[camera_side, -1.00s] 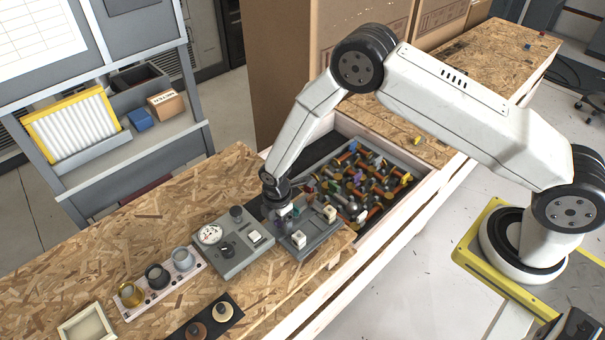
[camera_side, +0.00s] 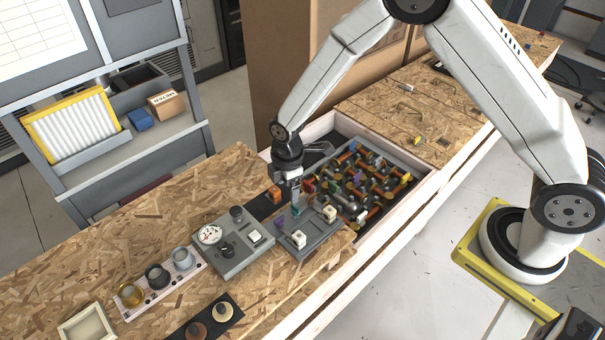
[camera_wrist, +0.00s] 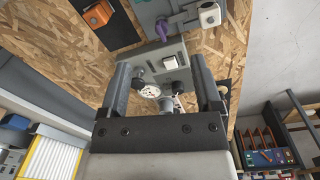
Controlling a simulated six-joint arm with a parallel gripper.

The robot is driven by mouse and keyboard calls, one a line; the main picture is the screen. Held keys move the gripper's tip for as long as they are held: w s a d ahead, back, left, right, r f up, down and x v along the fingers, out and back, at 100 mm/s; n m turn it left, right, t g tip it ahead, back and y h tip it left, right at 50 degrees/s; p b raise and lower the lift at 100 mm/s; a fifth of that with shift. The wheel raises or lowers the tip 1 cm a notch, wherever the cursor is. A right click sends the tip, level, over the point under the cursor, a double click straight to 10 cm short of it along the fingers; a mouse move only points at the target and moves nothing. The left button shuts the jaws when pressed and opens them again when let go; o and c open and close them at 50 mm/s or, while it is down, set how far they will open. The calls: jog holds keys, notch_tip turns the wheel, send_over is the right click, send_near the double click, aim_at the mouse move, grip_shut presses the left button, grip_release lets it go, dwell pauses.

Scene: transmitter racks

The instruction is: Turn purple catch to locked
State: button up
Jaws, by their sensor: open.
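The purple catch (camera_side: 279,224) is a small lever on the left part of a grey plate (camera_side: 318,240). It also shows near the top of the wrist view (camera_wrist: 162,28), lying beyond my fingertips. Which way its lever points is hard to tell in the side view. My gripper (camera_side: 295,202) is above the far part of the plate, to the right of the catch and apart from it. In the wrist view my gripper (camera_wrist: 161,72) has its two fingers wide apart with nothing held between them.
White blocks (camera_side: 299,239) and a teal piece (camera_side: 295,211) are also on the plate. A grey gauge box (camera_side: 232,246) stands left of it. An orange block (camera_side: 275,195) is behind. A bin of coloured valves (camera_side: 365,185) lies to the right.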

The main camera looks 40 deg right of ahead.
jog(key=s+d+r+m+t, duration=0.2)
jog(key=s+d+r+m, duration=0.8)
jog(key=s+r+m, duration=0.3)
dwell(0.9)
jog(key=shift+s, duration=0.15)
jog(key=s, duration=0.1)
jog(key=m, duration=0.1)
jog(key=s+d+m, duration=0.1)
jog(key=shift+s+r, duration=0.35)
jog(key=shift+r, duration=0.05)
dwell(0.9)
